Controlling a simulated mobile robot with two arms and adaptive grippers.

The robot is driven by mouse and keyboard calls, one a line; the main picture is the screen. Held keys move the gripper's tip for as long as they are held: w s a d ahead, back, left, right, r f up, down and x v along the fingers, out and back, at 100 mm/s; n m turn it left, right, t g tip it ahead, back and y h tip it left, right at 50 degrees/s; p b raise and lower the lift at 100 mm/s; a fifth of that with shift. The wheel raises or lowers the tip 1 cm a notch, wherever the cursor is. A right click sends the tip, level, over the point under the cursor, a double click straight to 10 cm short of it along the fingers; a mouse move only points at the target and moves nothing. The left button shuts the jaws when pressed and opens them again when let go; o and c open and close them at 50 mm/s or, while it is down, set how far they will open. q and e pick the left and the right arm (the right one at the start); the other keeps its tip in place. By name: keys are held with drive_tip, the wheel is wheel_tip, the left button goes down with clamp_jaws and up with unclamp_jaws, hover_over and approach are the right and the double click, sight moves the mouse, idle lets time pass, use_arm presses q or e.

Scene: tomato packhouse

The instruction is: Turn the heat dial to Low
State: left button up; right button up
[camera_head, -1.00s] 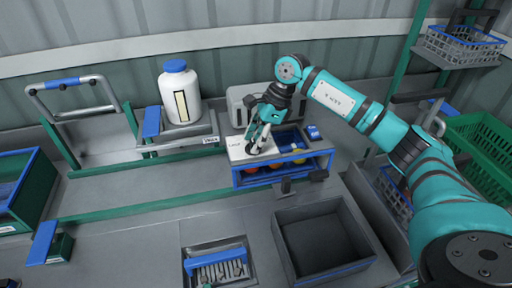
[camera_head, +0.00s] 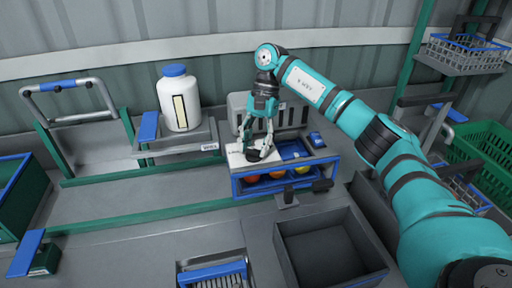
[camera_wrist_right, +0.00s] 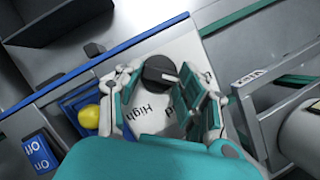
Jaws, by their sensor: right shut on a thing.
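The black heat dial (camera_head: 255,155) sits on the white panel (camera_head: 236,158) on top of the blue-framed unit. My right gripper (camera_head: 254,150) points down onto it, its fingers on either side, shut on the dial. In the right wrist view the round dial (camera_wrist_right: 157,72) shows between the fingers of my right gripper (camera_wrist_right: 154,80). A white pointer mark on it faces right, towards the finger. The word "High" (camera_wrist_right: 152,108) is readable beside it. Another label ending in "d" is partly hidden by a finger; I cannot see "Low". My left gripper is not in view.
A blue On/Off switch (camera_head: 316,139) and a tray with red, orange and yellow round things (camera_head: 277,174) are on the unit. A white jar (camera_head: 180,100) stands left. An open grey bin (camera_head: 346,283) is in front.

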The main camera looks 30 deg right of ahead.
drive_tip(key=shift+w+a+n+h, duration=0.1)
drive_tip(key=shift+n+h, duration=0.2)
drive_tip(key=shift+n, duration=0.9)
drive_tip(key=shift+g, duration=0.3)
drive_tip(key=o, duration=1.2)
drive_tip(key=shift+c, duration=0.2)
drive_tip(key=v, duration=1.2)
drive_tip(key=shift+f, duration=0.1)
